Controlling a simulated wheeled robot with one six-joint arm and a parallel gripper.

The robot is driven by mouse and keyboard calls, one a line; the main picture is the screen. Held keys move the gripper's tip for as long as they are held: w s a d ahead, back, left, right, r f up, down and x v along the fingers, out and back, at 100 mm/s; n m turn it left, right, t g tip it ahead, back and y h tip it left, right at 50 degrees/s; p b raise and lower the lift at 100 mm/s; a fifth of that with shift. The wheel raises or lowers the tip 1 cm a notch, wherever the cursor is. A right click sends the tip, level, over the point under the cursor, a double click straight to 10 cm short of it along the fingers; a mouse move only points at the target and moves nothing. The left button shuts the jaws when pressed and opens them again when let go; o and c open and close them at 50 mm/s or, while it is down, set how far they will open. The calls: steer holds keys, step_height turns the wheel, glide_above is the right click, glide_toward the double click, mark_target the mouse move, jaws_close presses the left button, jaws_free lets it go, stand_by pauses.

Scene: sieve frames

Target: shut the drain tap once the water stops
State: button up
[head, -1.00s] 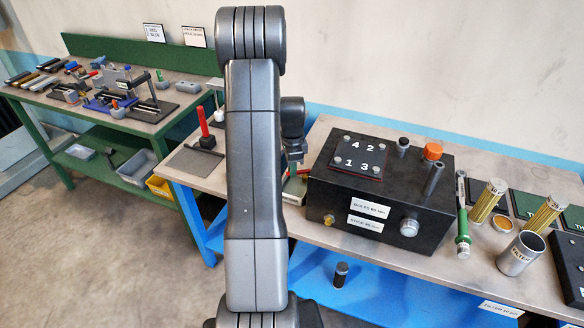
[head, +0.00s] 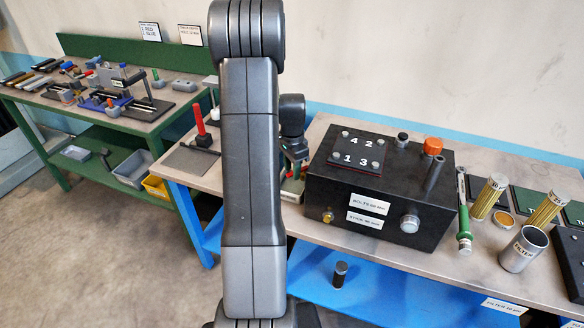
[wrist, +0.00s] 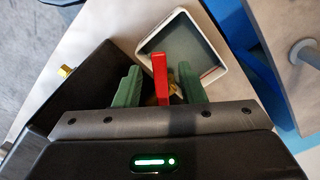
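The drain tap's red handle (wrist: 160,76) stands between my gripper's two green fingers in the wrist view, with a gap on each side. A bit of brass (wrist: 174,91) shows behind it. My gripper (wrist: 160,88) is open around the handle. A white-rimmed tray (wrist: 216,70) lies just beyond the tap; I see no water running there, but part of it is hidden. The black tank box (head: 380,232) stands right of my gripper in the head view, where my arm hides most of the tap.
A brass fitting (wrist: 65,71) sticks out of the box beside my gripper. An orange cap (head: 433,147) and a dark upright tube (head: 434,174) top the box.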

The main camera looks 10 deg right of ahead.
step_height(320, 180, up, 14)
steer(key=b, duration=0.1)
steer(key=shift+b, duration=0.4)
steer(key=shift+f, duration=0.1)
